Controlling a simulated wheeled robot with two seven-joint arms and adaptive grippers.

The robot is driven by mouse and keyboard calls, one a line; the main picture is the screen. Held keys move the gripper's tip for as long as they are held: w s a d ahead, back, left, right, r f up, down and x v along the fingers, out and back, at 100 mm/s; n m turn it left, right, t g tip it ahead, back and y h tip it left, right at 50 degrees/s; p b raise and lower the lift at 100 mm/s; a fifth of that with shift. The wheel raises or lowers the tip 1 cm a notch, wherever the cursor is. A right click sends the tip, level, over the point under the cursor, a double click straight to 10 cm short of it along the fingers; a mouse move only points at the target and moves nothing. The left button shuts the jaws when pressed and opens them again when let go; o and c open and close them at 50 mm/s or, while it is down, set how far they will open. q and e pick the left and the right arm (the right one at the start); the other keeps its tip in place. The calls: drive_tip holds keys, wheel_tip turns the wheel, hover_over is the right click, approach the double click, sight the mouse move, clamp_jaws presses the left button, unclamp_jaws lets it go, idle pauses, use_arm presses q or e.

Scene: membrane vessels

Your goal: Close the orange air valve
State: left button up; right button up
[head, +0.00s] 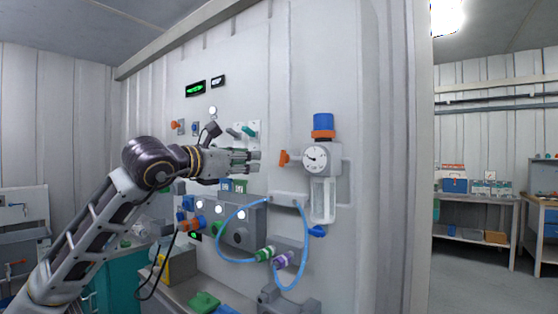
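An orange valve handle (284,158) sticks out on the left side of a round white gauge (315,158) on the wall unit. A blue cap with an orange ring (323,126) tops that unit. My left gripper (257,161) comes in from the left at about the handle's height. Its fingers point right at the handle, are apart with nothing between them, and end a little short of it in the picture. Another orange handle (177,126) is on the wall farther left. My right gripper is not in view.
Below the gripper, a grey block (240,235) carries coloured knobs. Blue tubing (220,240) loops from it past green and purple connectors. A shelf of boxes (470,190) stands through the opening at right. The wall right of the gauge is bare.

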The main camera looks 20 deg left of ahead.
sight(281, 158)
use_arm(q)
drive_tip(key=shift+w+d, duration=0.1)
drive_tip(key=shift+w, duration=0.05)
drive_tip(key=p+x, duration=0.1)
drive_tip(key=x, duration=1)
drive_tip(key=shift+w, duration=0.2)
drive_tip(key=shift+x, duration=1.05)
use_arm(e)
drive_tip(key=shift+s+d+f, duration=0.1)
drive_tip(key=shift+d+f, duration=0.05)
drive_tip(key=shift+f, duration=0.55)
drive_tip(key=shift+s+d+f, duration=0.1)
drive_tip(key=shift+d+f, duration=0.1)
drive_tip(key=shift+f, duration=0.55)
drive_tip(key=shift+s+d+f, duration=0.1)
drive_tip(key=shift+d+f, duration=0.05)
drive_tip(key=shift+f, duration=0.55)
use_arm(q)
clamp_jaws()
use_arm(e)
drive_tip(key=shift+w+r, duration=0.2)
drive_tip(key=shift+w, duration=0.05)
